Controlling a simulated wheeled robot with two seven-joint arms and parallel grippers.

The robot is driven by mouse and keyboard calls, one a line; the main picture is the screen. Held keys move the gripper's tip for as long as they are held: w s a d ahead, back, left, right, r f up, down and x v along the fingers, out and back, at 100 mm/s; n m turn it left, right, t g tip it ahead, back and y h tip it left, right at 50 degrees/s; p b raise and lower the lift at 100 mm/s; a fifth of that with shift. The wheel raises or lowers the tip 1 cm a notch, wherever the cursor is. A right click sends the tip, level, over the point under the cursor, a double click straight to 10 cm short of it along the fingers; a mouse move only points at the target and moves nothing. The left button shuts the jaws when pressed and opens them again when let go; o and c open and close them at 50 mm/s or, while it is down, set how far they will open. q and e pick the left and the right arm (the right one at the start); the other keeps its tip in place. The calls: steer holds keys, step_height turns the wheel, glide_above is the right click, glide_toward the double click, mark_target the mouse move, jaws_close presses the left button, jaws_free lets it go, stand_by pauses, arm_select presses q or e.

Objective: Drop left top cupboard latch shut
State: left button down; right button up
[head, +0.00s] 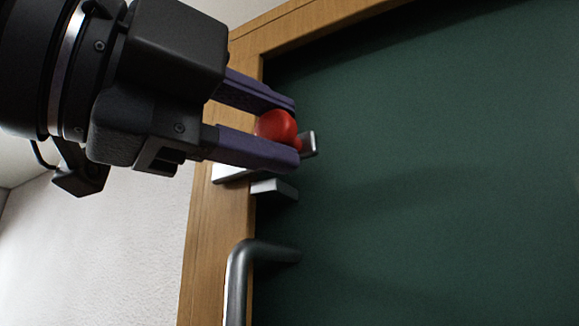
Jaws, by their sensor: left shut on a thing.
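The latch has a round red knob (275,126) joined to a short grey metal arm (309,144). My left gripper (282,128) comes in from the left and is shut on the red knob, one purple finger above it and one below. A pale metal plate (228,173) sits on the wooden frame just below the fingers, partly hidden by them. A grey catch piece (274,188) sticks out at the frame's inner edge below the knob. The cupboard's dark green panel (430,170) fills the right side. My right gripper is not in view.
A wooden frame (220,240) runs up the left edge of the green panel and across the top. A grey bar handle (240,275) stands out below the latch. A white wall (110,250) lies at the left. The space before the panel at right is clear.

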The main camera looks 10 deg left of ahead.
arm_select(q)
steer(key=shift+f+m, duration=0.2)
steer(key=shift+m, duration=0.2)
steer(key=shift+f+g, duration=0.1)
steer(key=shift+g, duration=0.2)
steer(key=shift+c, duration=1.9)
jaws_free()
steer(key=shift+s, duration=0.1)
steer(key=b+v, duration=0.2)
steer(key=v, duration=0.7)
steer(key=shift+s+a, duration=0.25)
steer(key=shift+s, duration=0.05)
